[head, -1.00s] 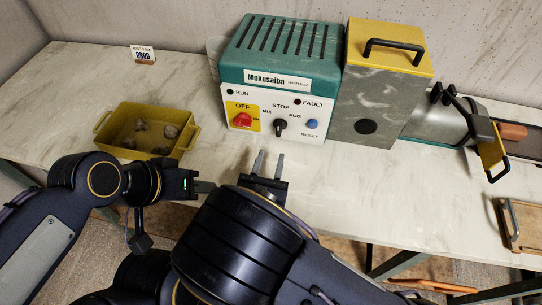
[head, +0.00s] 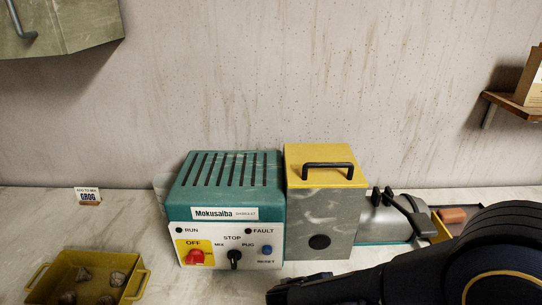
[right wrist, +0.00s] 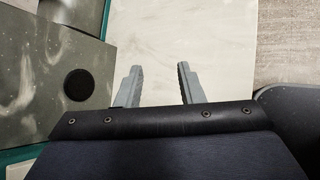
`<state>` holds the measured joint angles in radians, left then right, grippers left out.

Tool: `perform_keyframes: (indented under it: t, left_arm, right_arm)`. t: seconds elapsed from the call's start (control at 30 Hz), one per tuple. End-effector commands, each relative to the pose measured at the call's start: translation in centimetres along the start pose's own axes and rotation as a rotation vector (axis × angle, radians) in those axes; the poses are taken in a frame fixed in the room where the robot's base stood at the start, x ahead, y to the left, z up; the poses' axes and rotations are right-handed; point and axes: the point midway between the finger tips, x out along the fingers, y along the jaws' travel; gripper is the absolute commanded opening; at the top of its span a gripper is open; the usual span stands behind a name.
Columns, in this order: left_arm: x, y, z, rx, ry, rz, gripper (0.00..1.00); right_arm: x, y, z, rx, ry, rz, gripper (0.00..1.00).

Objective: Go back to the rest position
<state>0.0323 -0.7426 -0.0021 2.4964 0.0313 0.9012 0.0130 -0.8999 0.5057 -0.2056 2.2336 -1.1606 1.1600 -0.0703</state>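My right arm lies across the lower right of the head view, and the dark end of its wrist (head: 300,291) is in front of the machine; its fingers are not clear there. In the right wrist view my right gripper (right wrist: 159,84) has its two grey fingers apart. Only pale marbled tabletop shows between them, so it is open and empty. The grey box with a black round hole is beside it at the left of that view. My left arm and left gripper are outside both current views.
The teal Mokusaiba machine (head: 226,189) with its grey, yellow-lidded box (head: 325,224) stands against the wall. An olive tray (head: 136,284) of grey lumps is at lower left, near a GROG card (head: 88,195). A cabinet (head: 75,20) and shelf (head: 514,104) hang above.

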Motion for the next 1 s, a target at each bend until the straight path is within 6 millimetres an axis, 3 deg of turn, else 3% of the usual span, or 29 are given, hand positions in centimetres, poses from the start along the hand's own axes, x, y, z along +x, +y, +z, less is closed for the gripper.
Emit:
perform_keyframes:
  t: [0.03,0.2,0.43,0.7,0.83,1.0]
  left_arm:
    - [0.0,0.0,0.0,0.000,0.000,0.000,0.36]
    - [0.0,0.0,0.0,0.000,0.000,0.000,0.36]
    - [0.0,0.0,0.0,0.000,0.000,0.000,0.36]
    - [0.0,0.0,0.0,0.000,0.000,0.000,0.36]
    - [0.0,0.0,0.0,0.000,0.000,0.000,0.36]
    - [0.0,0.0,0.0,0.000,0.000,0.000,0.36]
  right_arm:
    - [0.5,-1.2,1.6,0.113,0.043,-0.094,0.35]
    - [0.5,-5.5,5.0,0.479,0.183,-0.379,0.35]
    - [-1.9,-9.4,7.7,1.000,0.376,-0.670,0.35]
    - [-5.6,-10.2,9.7,1.580,0.602,-0.836,0.35]
    - [-6.8,-9.9,10.3,1.753,0.676,-0.854,0.35]
    - [-7.4,-9.7,10.7,1.841,0.718,-0.857,0.35]
